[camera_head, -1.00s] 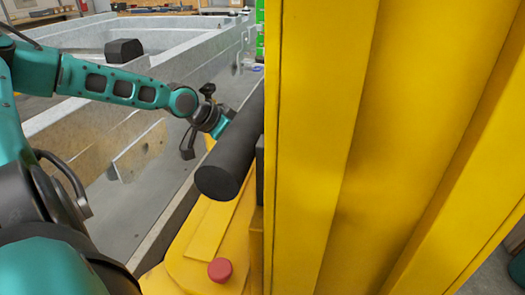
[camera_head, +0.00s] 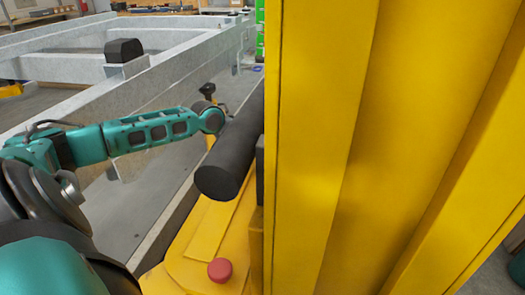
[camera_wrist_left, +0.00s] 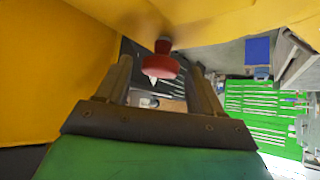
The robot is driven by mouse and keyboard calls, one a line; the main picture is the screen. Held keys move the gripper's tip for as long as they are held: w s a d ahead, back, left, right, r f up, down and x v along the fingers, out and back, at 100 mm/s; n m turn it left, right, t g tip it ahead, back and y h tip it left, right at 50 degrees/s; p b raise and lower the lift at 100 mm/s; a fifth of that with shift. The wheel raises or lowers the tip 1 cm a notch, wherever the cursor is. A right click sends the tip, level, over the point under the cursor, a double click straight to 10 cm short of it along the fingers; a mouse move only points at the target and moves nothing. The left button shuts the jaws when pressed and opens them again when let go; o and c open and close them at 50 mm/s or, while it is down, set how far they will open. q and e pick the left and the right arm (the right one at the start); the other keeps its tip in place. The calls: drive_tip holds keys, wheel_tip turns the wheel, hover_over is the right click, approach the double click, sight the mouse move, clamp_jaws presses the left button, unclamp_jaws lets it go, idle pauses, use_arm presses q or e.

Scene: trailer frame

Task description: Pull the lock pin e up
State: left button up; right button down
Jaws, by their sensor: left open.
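In the left wrist view a red knob (camera_wrist_left: 160,66) with a small pale tip stands out from a yellow surface; I take it for the head of a lock pin, but no letter shows. My left gripper (camera_wrist_left: 161,72) is open, one finger on each side of the knob in the picture. I cannot tell whether the fingers reach it or touch it. In the head view my left arm stretches right, and its gripper is hidden behind a dark cylinder (camera_head: 229,160). That red knob is not identifiable there. My right gripper is not in view.
A large yellow column (camera_head: 330,150) blocks the right half of the head view. A red button (camera_head: 220,271) sits on the yellow base. A black knob (camera_head: 208,90) stands near my left wrist. The grey trailer frame (camera_head: 190,75) runs behind the arm.

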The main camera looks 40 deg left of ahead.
use_arm(q)
drive_tip(key=shift+w, duration=0.1)
drive_tip(key=shift+c, duration=0.2)
clamp_jaws()
idle(0.5)
